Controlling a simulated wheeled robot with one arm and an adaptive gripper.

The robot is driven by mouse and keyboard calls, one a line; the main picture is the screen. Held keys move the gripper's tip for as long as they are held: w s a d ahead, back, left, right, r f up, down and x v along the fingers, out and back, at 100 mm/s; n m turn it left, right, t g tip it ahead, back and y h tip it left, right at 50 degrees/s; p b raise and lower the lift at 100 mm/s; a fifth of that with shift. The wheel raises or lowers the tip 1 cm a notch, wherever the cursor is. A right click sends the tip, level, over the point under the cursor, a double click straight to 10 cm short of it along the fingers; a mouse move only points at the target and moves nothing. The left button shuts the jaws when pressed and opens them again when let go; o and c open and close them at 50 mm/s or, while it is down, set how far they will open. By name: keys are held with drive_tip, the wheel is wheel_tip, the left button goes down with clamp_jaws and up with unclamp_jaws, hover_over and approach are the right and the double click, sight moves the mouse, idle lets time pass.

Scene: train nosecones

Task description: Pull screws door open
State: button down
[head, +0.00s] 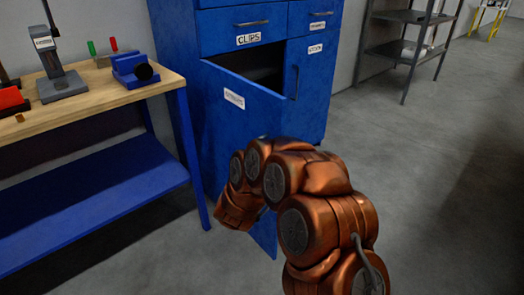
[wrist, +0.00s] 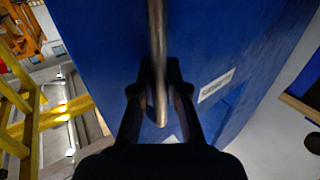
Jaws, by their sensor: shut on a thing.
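The screws door (head: 235,115) is a blue cabinet door with a white label. In the head view it stands partly open, with a dark gap above and behind it. In the wrist view the door (wrist: 210,50) fills the middle, and its metal bar handle (wrist: 157,45) runs down between my fingers. My gripper (wrist: 158,95) is shut on this handle. In the head view my copper-coloured arm hides the gripper, the handle and the door's lower part.
A wooden-topped workbench (head: 105,85) with a blue lower shelf stands close to the left of the door. The cabinet has a CLIPS drawer (head: 250,28) above and another closed door (head: 312,80) at right. Grey floor (head: 430,160) is clear on the right.

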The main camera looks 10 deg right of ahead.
drive_tip(key=shift+s+a+f+h, duration=0.1)
drive_tip(key=shift+s+h, duration=0.1)
drive_tip(key=shift+h, duration=0.1)
drive_tip(key=c, duration=1.5)
unclamp_jaws()
drive_tip(key=o, duration=0.3)
drive_tip(key=shift+a, duration=0.1)
drive_tip(key=shift+s, duration=0.1)
drive_tip(key=v, duration=1.2)
drive_tip(key=shift+r, duration=0.2)
